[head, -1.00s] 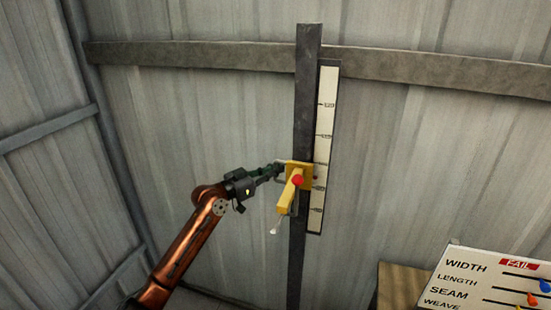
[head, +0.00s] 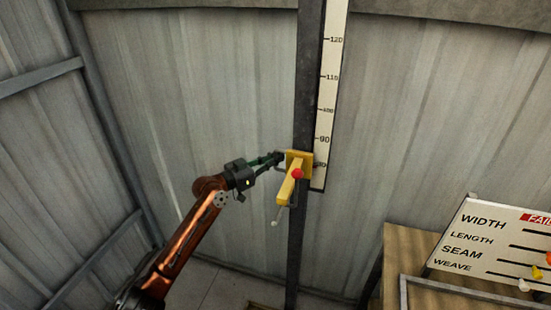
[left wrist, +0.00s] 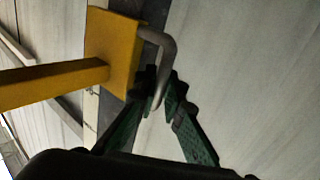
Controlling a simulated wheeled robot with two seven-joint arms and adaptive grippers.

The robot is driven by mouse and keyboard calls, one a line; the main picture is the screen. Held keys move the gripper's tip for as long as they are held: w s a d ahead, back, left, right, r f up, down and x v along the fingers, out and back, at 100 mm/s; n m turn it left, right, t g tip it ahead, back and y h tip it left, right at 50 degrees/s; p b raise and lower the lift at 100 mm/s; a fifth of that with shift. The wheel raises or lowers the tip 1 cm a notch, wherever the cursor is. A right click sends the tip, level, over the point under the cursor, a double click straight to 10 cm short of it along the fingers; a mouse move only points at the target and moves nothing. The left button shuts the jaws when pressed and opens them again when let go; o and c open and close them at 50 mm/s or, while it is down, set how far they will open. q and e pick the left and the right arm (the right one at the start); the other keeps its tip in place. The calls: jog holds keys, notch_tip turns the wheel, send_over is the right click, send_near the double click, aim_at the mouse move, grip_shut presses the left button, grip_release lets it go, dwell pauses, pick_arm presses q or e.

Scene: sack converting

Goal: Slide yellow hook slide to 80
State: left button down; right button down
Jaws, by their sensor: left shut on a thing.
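The yellow hook slide (head: 290,188) sits on a dark upright post (head: 304,90), with a yellow arm, a red knob (head: 298,173) and a grey hook below. Its plate is level with the lowest visible mark, apparently 80, on the white scale (head: 327,120). My left gripper (head: 279,157) is at the slide's left side. In the left wrist view, its green fingers (left wrist: 160,92) are shut on the grey bent handle (left wrist: 169,52) that sticks out from the yellow plate (left wrist: 113,45). My right gripper is out of view.
A white board (head: 485,235) labelled width, length, seam and weave, with coloured knobs, stands at the lower right by a wooden surface (head: 405,250). Corrugated metal walls lie behind and to the left. The space around the post is clear.

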pick_arm(q)
jog(key=shift+f, duration=0.4)
jog(key=c, duration=2.3)
grip_release()
jog(key=shift+c, duration=0.2)
jog(key=shift+r, duration=0.1)
jog(key=shift+a+r, duration=0.1)
jog(key=v, duration=1.2)
